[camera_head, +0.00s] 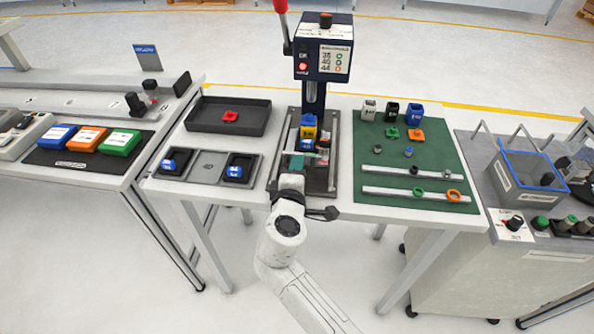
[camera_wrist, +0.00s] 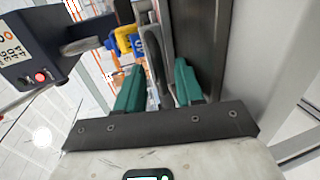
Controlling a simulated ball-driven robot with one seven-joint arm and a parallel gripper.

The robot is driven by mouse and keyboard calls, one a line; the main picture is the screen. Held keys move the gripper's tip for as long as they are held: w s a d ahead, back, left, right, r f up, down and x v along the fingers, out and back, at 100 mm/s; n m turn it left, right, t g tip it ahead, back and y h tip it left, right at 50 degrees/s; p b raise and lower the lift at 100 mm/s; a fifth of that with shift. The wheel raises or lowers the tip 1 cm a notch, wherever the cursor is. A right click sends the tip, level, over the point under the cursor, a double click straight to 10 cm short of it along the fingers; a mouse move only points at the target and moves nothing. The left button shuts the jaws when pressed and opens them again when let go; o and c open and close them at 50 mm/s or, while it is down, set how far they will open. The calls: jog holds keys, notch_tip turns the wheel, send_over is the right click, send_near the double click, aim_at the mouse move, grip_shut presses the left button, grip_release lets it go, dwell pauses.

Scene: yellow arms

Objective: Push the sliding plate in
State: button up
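The press (camera_head: 321,62) stands at the back middle of the white table, with a dark blue head and a red lever. Below its head, a yellow and blue block (camera_head: 308,128) stands in the base area; it also shows in the wrist view (camera_wrist: 127,38). The sliding plate seems to lie under it, largely hidden by my arm and the block. My gripper (camera_head: 299,163) is low over the front of the press base. In the wrist view, its two teal fingers (camera_wrist: 160,90) are apart, with a grey curved bar (camera_wrist: 155,60) showing between and beyond them. Contact cannot be told.
A black tray (camera_head: 229,117) with a red part and a grey two-pocket holder (camera_head: 208,166) lie left of the press. A green mat (camera_head: 415,160) with rails and small parts lies right. A side table with coloured boxes is far left, a grey bin (camera_head: 528,178) far right.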

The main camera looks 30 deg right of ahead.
jog(key=v, duration=1)
jog(key=shift+s+a, duration=0.25)
jog(key=shift+s, duration=0.05)
